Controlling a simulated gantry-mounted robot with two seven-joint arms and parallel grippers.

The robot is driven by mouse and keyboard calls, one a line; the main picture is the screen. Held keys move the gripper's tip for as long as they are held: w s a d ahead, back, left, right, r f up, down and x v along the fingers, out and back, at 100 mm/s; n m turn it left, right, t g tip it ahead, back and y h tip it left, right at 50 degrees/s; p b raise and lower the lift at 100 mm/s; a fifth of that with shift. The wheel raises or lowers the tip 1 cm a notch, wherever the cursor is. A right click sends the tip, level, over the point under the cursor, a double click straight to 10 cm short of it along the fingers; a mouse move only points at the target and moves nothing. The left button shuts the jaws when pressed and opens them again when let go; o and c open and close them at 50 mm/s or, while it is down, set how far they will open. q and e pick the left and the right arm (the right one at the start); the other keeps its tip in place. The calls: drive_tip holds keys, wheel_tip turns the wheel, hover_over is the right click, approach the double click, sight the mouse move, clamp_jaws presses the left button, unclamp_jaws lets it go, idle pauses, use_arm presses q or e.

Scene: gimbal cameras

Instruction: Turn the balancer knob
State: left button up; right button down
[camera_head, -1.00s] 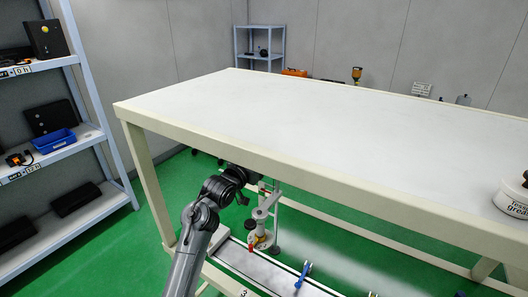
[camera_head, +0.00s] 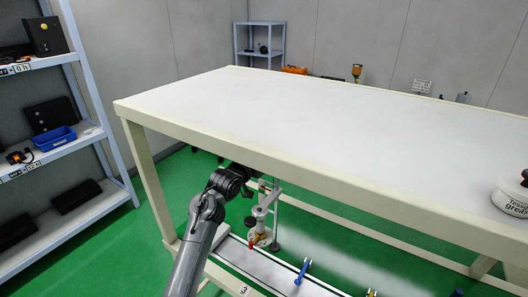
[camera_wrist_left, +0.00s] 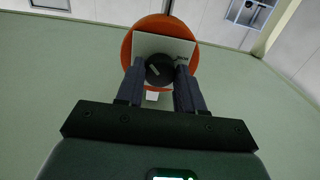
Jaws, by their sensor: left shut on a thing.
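The balancer knob (camera_wrist_left: 159,69) is a round black knob with a pale mark on its face, in the left wrist view. It sits in front of a whitish plate (camera_wrist_left: 150,43) on an orange round body (camera_wrist_left: 163,24). My left gripper (camera_wrist_left: 160,78) has its two dark fingers on either side of the knob and is shut on it. In the head view my left arm reaches under the white table top (camera_head: 330,125), whose edge hides the gripper and the knob. My right gripper is in neither view.
A stand with a pale arm (camera_head: 264,213) and a lower shelf (camera_head: 255,264) with blue-handled tools (camera_head: 302,270) lie close to my left arm. A white grease tub (camera_head: 512,198) is at the table's right end. Shelving (camera_head: 75,105) stands at left.

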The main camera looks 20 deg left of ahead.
use_arm(q)
drive_tip(key=n+p, duration=0.5)
drive_tip(key=n, duration=0.3)
drive_tip(key=shift+d+p, duration=0.1)
drive_tip(key=shift+p, duration=0.3)
drive_tip(key=shift+n, duration=0.4)
idle(0.3)
drive_tip(key=o, duration=1)
drive_tip(key=shift+s, duration=0.1)
